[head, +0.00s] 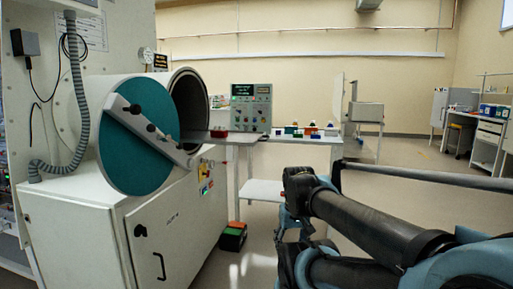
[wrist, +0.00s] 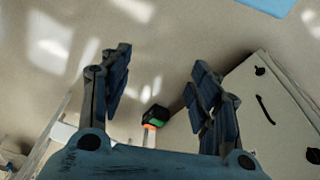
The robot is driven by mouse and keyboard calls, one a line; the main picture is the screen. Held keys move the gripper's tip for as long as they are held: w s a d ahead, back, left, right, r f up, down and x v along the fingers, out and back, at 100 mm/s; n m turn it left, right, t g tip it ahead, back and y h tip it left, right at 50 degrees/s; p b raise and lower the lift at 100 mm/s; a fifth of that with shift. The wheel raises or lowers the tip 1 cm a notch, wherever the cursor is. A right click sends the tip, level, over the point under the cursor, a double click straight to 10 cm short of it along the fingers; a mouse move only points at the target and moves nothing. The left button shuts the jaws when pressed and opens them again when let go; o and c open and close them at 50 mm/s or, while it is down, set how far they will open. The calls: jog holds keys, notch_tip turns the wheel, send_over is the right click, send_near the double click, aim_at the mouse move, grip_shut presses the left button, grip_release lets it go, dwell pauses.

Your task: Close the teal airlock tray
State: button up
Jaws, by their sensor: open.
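The teal round door (head: 134,137) of the airlock stands swung open at the left in the head view, with a white crossbar (head: 150,132) and black knobs across it. Beside it the dark round airlock opening (head: 189,98) is uncovered. A flat grey tray-like plate (head: 203,135) shows at the opening's lower right; I cannot tell how far it reaches inside or where it meets the table behind. My gripper (wrist: 160,64) is open and empty in the wrist view, above the floor. It is apart from the airlock, which the wrist view does not show.
A white cabinet (head: 165,235) supports the airlock; a white cabinet front (wrist: 272,105) also shows in the wrist view. A dark box with green and orange (head: 232,237) is on the floor. A white table (head: 310,139) with small coloured items stands behind. Open floor lies between.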

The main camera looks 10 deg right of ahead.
jog(key=shift+w+f, duration=0.2)
jog(key=shift+w, duration=0.25)
jog(key=shift+c, duration=0.5)
